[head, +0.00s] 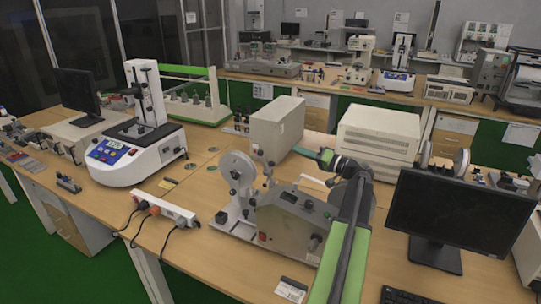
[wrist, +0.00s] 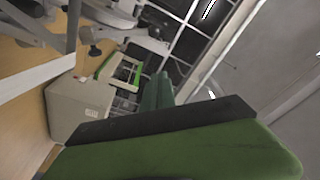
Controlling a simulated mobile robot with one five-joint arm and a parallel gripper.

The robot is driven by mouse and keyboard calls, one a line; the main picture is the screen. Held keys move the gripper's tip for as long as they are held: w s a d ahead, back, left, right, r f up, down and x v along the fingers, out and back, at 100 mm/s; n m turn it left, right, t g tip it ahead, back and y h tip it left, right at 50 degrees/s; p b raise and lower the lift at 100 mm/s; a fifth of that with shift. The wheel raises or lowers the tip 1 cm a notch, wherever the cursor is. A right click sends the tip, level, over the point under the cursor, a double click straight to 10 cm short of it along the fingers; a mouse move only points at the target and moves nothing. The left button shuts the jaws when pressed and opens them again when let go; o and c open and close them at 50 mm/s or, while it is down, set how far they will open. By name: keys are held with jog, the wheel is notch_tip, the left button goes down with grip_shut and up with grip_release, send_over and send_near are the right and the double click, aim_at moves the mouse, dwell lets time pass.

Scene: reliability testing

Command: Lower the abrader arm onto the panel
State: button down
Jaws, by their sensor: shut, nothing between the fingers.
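The abrader (head: 285,222) is a grey bench machine with a pale disc (head: 238,173) on its left, standing on the wooden bench in the head view. A thin white bar, perhaps the abrader arm (head: 314,180), shows above its top; its exact position is unclear. I cannot pick out the panel. My gripper (head: 305,152) is shut and empty, above and behind the abrader's top, pointing left. It looks apart from the machine. My arm hides the abrader's right side. In the wrist view, my gripper's green and dark parts (wrist: 157,95) fill the middle and bottom.
A grey box (head: 277,130) stands close behind the abrader, also in the wrist view (wrist: 78,107). A white cabinet (head: 378,135) is behind my arm. A monitor (head: 447,210) stands at right. A power strip (head: 165,208) with cables lies left of the abrader.

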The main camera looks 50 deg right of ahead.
jog(key=w+a+f+b, duration=0.1)
jog(key=w+a, duration=0.4)
jog(key=w, duration=0.5)
jog(key=shift+w+f, duration=0.2)
